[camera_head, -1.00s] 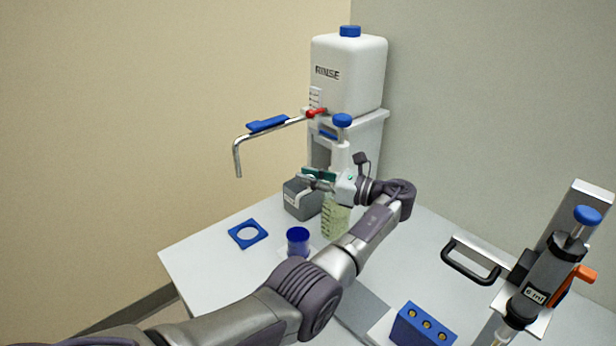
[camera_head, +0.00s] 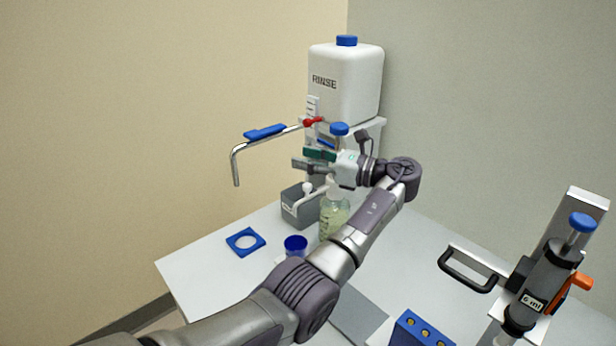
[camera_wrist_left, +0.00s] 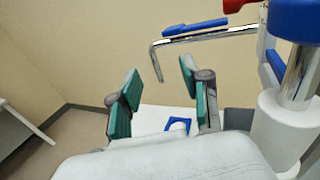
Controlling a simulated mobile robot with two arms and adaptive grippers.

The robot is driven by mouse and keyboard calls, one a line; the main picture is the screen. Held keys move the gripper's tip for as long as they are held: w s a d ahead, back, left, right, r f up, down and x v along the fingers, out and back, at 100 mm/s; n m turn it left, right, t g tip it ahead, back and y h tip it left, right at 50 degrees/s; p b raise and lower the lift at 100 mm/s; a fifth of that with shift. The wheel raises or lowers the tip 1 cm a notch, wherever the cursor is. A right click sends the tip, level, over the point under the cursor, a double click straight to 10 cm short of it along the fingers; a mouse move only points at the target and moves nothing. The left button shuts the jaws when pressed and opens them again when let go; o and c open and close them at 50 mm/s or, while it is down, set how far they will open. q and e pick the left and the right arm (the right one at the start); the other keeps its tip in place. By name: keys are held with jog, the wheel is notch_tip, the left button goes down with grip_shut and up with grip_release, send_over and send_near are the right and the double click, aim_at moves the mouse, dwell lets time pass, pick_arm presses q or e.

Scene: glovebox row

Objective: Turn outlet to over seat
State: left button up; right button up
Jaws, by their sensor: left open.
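The outlet (camera_head: 235,160) is a bent metal pipe with a blue grip (camera_head: 265,132) on top. It reaches left from the red fitting below the white RINSE tank (camera_head: 346,82), its end pointing down in the air. The pipe also shows in the left wrist view (camera_wrist_left: 156,62), with its blue grip (camera_wrist_left: 196,27). The seat, a blue square plate with a round hole (camera_head: 257,248), lies on the table, a little right of the pipe's end in the head view. My left gripper (camera_head: 308,160) is open and empty, right of and below the pipe. My right gripper is out of view.
Air around the pipe's end is clear.

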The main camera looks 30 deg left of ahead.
pick_arm(q)
jog(key=shift+r, duration=1.3)
